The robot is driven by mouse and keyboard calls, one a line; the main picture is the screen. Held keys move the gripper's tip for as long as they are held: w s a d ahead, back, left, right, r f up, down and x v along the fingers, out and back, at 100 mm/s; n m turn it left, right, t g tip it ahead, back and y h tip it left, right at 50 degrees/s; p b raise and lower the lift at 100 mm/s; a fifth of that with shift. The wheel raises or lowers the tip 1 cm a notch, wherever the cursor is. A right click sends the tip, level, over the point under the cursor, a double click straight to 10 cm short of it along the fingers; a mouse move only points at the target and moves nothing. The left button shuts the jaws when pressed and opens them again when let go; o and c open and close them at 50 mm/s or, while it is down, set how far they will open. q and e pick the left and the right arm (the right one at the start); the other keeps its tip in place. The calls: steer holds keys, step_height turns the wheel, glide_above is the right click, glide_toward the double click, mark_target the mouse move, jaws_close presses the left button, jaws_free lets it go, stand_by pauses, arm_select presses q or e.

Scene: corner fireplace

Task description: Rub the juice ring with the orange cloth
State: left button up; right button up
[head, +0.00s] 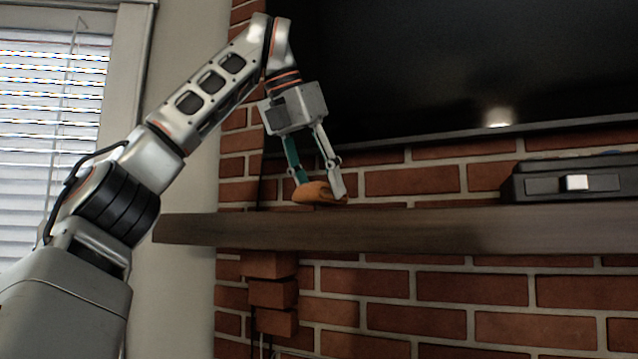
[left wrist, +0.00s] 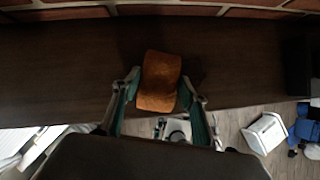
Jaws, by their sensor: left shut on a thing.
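The orange cloth (head: 318,194) is a small folded pad at the top of the mantel shelf (head: 400,232). My left gripper (head: 321,185) points down and is shut on it. In the left wrist view the cloth (left wrist: 159,80) sits between the fingertips of my left gripper (left wrist: 159,88), over the dark wood. In the head view the cloth appears at the shelf top; I cannot tell whether it presses on the wood. No juice ring shows in either view; it may be under the cloth or hidden by the low viewing angle. My right gripper is not in view.
A black box-like device (head: 570,180) stands on the shelf to the right. A large dark screen (head: 450,70) hangs on the brick wall (head: 410,180) just above. The shelf between cloth and device looks clear. The shelf's front edge drops to the floor (left wrist: 235,125).

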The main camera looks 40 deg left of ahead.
arm_select(q)
steer(key=shift+f+b, duration=0.45)
steer(key=shift+f, duration=0.25)
steer(key=shift+w+d+r+p, duration=0.1)
steer(key=shift+w+d+p, duration=0.15)
steer(key=shift+d, duration=0.5)
steer(key=shift+w+d+r+p, duration=0.1)
steer(key=shift+w+d+p, duration=0.15)
steer(key=shift+d, duration=0.45)
steer(key=shift+w+d+f, duration=0.15)
steer(key=shift+w+d, duration=0.1)
steer(key=shift+d, duration=0.6)
steer(key=shift+w+d+f, duration=0.1)
steer(key=shift+w+d, duration=0.15)
steer(key=shift+d, duration=0.6)
steer(key=shift+d, duration=0.1)
steer(key=shift+w+d, duration=0.25)
steer(key=shift+d, duration=0.55)
steer(key=shift+w+d, duration=0.25)
steer(key=shift+d, duration=0.5)
steer(key=shift+r, duration=0.1)
steer(key=shift+a, duration=0.15)
